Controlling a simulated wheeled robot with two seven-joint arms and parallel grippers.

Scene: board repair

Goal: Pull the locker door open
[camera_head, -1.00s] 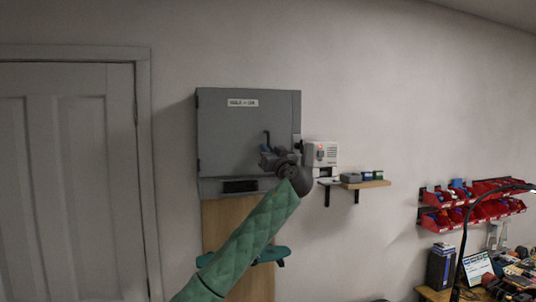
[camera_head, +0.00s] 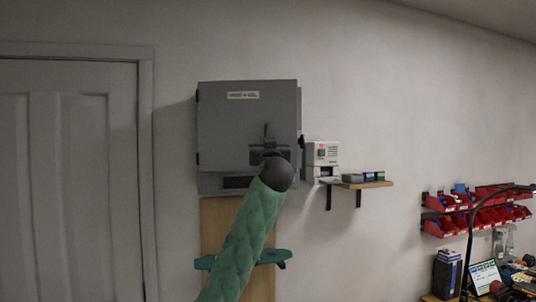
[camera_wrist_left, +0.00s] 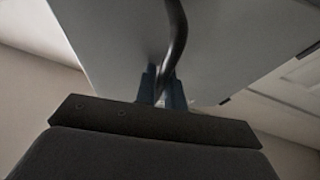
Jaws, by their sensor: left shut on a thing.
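The locker (camera_head: 301,120) is a grey wall cabinet left of centre in the head view. Its grey door (camera_head: 225,125) carries a white label, has hinges on the left, and appears slightly ajar at its right edge. My left gripper (camera_head: 268,151) is at the lower right of the door, partly hidden behind my wrist. In the left wrist view, my left gripper's blue fingers (camera_wrist_left: 162,90) are shut on a dark curved handle (camera_wrist_left: 176,40) in front of the door panel (camera_wrist_left: 110,40). My right gripper is not in view.
A white device (camera_head: 322,153) and a small wooden shelf (camera_head: 365,185) are on the wall just right of the locker. A closed room door (camera_head: 70,150) is at the left. Red bins (camera_head: 475,218) and a cluttered bench are at the far right.

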